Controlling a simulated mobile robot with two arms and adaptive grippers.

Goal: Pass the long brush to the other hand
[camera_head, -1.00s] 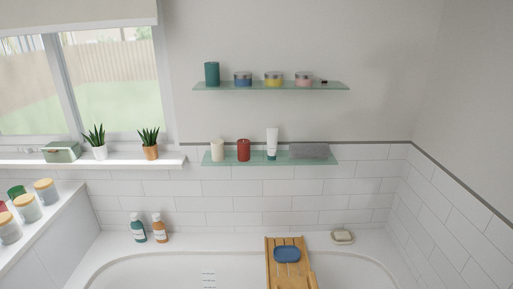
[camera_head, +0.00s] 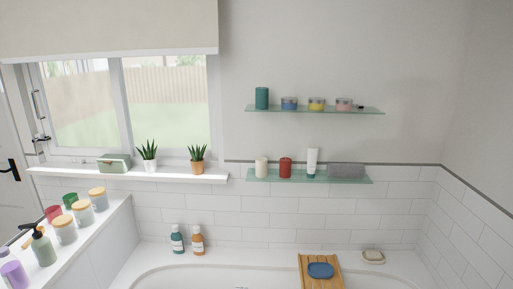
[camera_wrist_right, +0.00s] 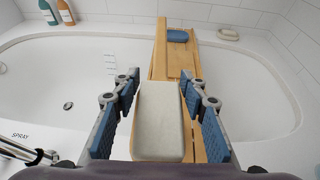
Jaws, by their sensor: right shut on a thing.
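The long brush (camera_wrist_right: 160,118) shows in the right wrist view as a pale, rounded bristle head with a wooden rim, above the bath. My right gripper (camera_wrist_right: 160,86) is shut on it, with a blue-padded finger on each side. Wood extends beyond the head, but I cannot tell the brush handle from the wooden bath tray behind it. The right gripper and the brush are not visible in the head view. My left gripper is in neither view.
The wooden bath tray (camera_head: 305,264) lies across the bath with a blue dish (camera_head: 320,270) on it. Soap (camera_head: 373,256) and two bottles (camera_head: 177,240) stand on the rim. Jars line the left ledge (camera_head: 115,222). Glass shelves (camera_head: 262,179) and a plant-lined windowsill (camera_head: 65,172) are behind.

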